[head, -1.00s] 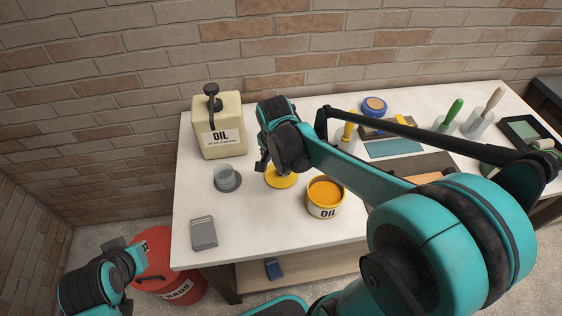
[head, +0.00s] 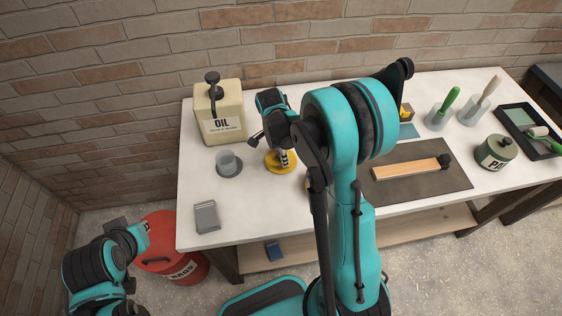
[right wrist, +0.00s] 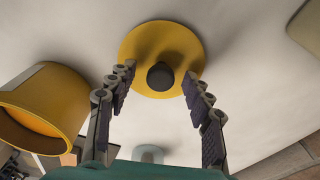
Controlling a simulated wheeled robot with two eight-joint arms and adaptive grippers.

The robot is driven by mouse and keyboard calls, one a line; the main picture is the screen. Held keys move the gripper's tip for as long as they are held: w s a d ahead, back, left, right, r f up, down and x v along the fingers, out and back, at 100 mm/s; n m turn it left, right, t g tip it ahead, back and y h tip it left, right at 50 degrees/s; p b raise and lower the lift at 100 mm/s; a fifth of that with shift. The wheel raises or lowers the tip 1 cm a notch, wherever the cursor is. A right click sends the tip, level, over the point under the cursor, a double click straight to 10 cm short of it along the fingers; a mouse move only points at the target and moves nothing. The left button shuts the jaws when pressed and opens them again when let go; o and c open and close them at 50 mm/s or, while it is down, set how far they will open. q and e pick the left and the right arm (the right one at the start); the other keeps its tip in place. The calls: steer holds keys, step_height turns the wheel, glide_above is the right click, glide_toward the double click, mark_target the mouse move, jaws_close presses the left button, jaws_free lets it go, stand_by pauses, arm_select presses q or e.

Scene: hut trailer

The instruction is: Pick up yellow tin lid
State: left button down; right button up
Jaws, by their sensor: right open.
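The yellow tin lid (head: 279,163) lies flat on the white table, left of centre in the head view. In the right wrist view the round lid (right wrist: 160,48) shows whole, with a dark knob (right wrist: 160,76) in its middle. My right gripper (head: 272,150) is over the lid in the head view. In the right wrist view its open fingers (right wrist: 159,76) stand on either side of the knob, with nothing held. I cannot tell whether they touch the lid. My left gripper (head: 132,238) hangs low at the left, away from the table; its jaws are unclear.
The yellow tin (right wrist: 70,100) stands beside the lid; my right arm mostly hides it in the head view. A cream oil can (head: 221,112), a grey cup (head: 228,162) and a grey box (head: 206,217) are on the table's left. A red bin (head: 175,255) stands on the floor.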

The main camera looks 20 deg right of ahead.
steer(key=shift+f, duration=0.45)
arm_select(q)
steer(key=shift+f, duration=0.1)
arm_select(e)
steer(key=c, duration=1.2)
steer(key=shift+o, duration=0.2)
steer(key=shift+r, duration=0.1)
